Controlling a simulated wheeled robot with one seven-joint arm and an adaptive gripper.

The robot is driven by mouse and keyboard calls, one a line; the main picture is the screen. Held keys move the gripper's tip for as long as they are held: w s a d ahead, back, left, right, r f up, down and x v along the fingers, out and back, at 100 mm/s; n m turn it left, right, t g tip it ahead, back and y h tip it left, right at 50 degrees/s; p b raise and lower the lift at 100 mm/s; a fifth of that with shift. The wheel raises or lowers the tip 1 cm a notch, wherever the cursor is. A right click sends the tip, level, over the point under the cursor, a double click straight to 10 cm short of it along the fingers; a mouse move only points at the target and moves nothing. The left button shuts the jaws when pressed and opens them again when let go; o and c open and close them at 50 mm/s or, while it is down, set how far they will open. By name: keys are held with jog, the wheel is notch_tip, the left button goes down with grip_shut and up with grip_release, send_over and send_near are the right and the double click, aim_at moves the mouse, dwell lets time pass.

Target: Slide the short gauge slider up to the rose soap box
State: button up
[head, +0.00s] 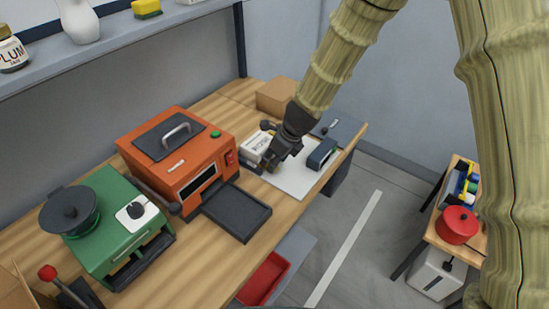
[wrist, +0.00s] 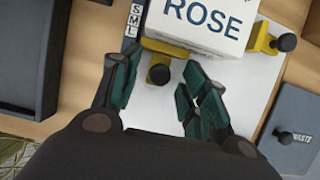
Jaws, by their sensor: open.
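The rose soap box (wrist: 200,22) is white with "ROSE" on its top, at the top of the wrist view. In the head view it (head: 256,141) sits on the white board, partly hidden by my gripper. A yellow slider with a black knob (wrist: 160,73) shows at the box's near edge; I cannot tell whether it touches the box. A second yellow slider with a black knob (wrist: 264,38) is right of the box. My gripper (wrist: 157,90) is open, its fingers on either side of the first knob. In the head view my gripper (head: 273,163) is low over the board.
An "S M L" label (wrist: 132,20) lies left of the box. A grey plate marked "WASTE" (wrist: 292,125) is at the right. An orange machine (head: 180,155) with a dark tray (head: 238,211) stands left of the board. A dark block-shaped device (head: 321,153) sits right of my gripper.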

jog(key=v, duration=1.2)
jog(key=shift+a, duration=0.15)
dwell(0.3)
